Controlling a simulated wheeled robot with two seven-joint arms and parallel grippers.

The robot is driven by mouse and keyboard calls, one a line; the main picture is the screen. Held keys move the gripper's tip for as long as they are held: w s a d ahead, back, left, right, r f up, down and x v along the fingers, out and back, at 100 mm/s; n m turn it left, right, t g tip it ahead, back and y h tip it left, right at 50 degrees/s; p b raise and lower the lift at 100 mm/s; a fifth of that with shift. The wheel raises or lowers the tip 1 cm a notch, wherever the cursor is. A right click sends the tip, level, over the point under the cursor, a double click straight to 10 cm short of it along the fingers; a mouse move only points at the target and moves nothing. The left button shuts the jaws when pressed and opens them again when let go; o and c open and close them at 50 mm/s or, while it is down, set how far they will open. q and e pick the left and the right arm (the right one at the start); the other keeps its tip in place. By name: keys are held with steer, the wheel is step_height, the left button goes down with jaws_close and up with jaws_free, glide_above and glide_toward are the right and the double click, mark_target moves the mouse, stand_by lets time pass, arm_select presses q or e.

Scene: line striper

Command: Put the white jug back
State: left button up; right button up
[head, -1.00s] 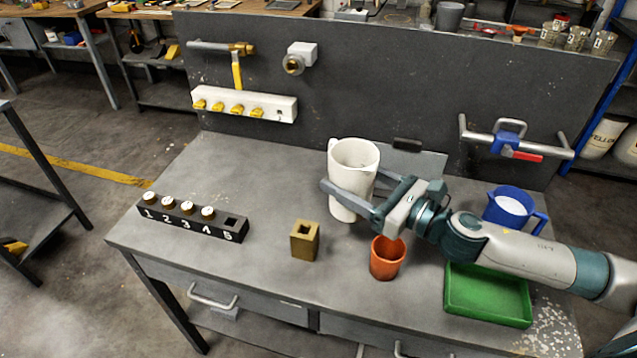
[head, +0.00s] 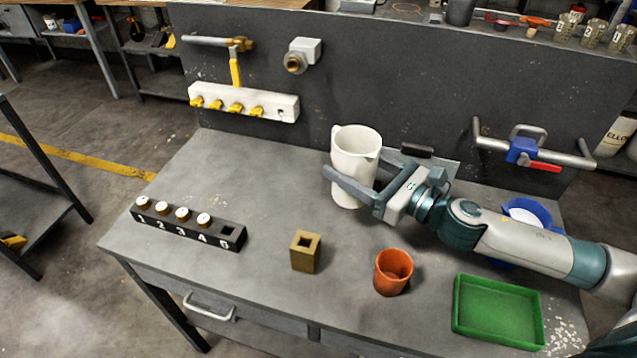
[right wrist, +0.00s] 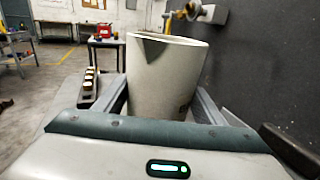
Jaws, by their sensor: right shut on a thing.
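The white jug (head: 354,158) stands upright at the back middle of the grey bench, near the dark back panel. My right gripper (head: 352,184) reaches in from the right and is shut around the jug's body, one finger on each side. In the right wrist view the jug (right wrist: 165,75) fills the space between the fingers, and its open rim and spout show. I cannot tell whether its base touches the bench. My left gripper is not in view.
An orange cup (head: 393,272), a brass block with a square hole (head: 305,251) and a green tray (head: 498,312) stand in front. A blue jug (head: 528,212) is partly hidden behind my right arm. A black numbered rack (head: 188,227) is at left. The bench's left middle is clear.

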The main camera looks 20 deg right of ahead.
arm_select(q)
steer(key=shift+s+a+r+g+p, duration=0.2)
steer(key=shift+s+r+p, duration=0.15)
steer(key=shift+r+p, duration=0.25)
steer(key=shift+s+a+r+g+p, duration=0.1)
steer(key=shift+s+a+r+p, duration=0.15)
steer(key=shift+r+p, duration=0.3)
arm_select(e)
steer(key=w+a+f, duration=0.4)
steer(key=w+f, duration=0.2)
steer(key=w, duration=0.4)
steer(key=shift+f, duration=0.2)
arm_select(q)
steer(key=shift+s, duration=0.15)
arm_select(e)
step_height(320, 180, down, 4)
steer(key=shift+r+p, duration=0.1)
steer(key=shift+p, duration=0.3)
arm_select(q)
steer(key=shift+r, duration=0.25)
